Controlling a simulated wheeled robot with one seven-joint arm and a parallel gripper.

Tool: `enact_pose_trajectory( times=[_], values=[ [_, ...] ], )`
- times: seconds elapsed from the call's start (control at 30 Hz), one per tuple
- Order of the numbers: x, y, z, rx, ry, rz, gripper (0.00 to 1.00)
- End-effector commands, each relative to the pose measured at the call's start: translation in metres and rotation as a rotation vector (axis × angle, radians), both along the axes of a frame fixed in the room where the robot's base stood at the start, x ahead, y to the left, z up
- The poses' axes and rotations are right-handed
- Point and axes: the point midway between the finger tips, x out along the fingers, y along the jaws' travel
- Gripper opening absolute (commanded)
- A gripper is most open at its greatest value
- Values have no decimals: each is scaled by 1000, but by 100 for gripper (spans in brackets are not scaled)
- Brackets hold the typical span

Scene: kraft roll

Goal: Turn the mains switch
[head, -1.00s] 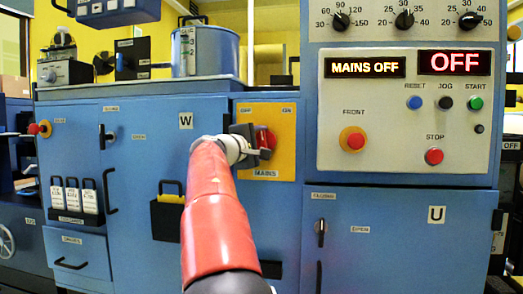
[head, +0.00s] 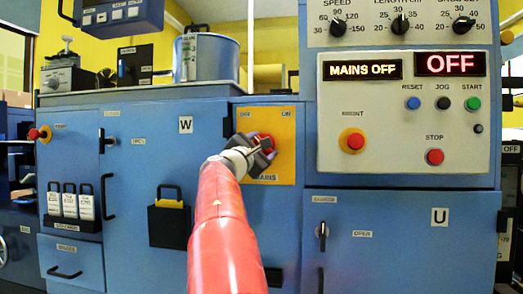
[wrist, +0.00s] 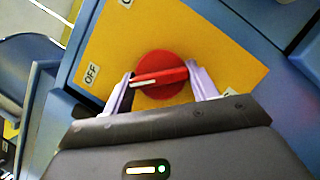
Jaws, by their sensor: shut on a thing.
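The red mains switch (wrist: 170,91) is a round knob with a raised bar on a yellow plate (wrist: 192,25). The white mark on its bar points towards the OFF label (wrist: 92,74) in the wrist view. My gripper (wrist: 161,84) is shut on the bar, one finger at each end. In the head view my gripper (head: 262,147) is tilted in front of the switch and hides much of it. The display (head: 362,70) reads MAINS OFF.
A control panel (head: 400,130) with buttons, a red stop button (head: 435,157) and dials is to the right. A black holder (head: 169,222) sticks out from the blue door on the left. A metal pot (head: 207,58) stands on top.

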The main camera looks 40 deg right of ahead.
Motion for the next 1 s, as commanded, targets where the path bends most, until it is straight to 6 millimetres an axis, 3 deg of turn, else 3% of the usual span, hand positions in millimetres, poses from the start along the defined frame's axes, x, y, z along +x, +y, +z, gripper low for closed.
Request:
enact_pose_trajectory(
  times=[0.47, 0.5, 0.63, 1.0],
  values=[
    [1, 0, -2, -7, 14, -1, 36],
    [1, 0, -2, -7, 14, -1, 63],
    [0, 0, -1, -7, 12, -1, 80],
    [-2, 6, -4, -5, 10, 2, 80]
  ],
)
